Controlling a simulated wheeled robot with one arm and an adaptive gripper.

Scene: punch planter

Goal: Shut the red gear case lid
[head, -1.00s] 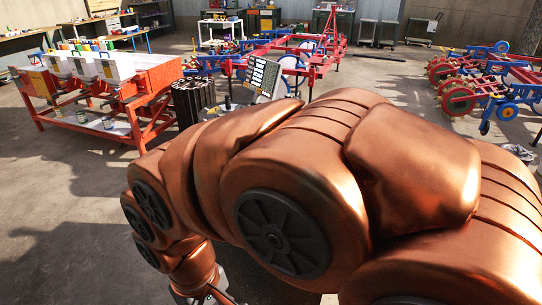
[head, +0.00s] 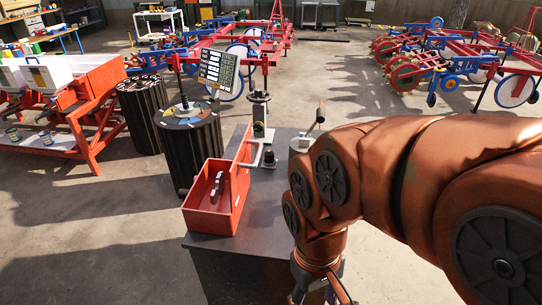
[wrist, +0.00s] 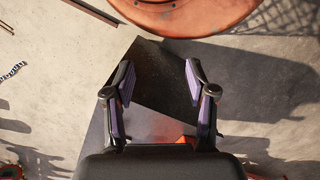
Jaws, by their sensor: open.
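The red gear case (head: 212,221) sits on a dark-topped stand (head: 262,222) in the head view. It is open at the top, with a dark grey handle-like part (head: 217,187) inside. A thin red panel, seemingly its lid (head: 242,152), stands up along its right and far side. My gripper (head: 318,297) is low in the head view, right of the case and apart from it, partly cut off by the frame edge.
A black post device (head: 260,115) and small fittings stand behind the case. Dark ribbed drums (head: 188,150) stand to the left, with a label board (head: 218,69) behind. A red bench (head: 92,100) is far left. Floor at front left is clear.

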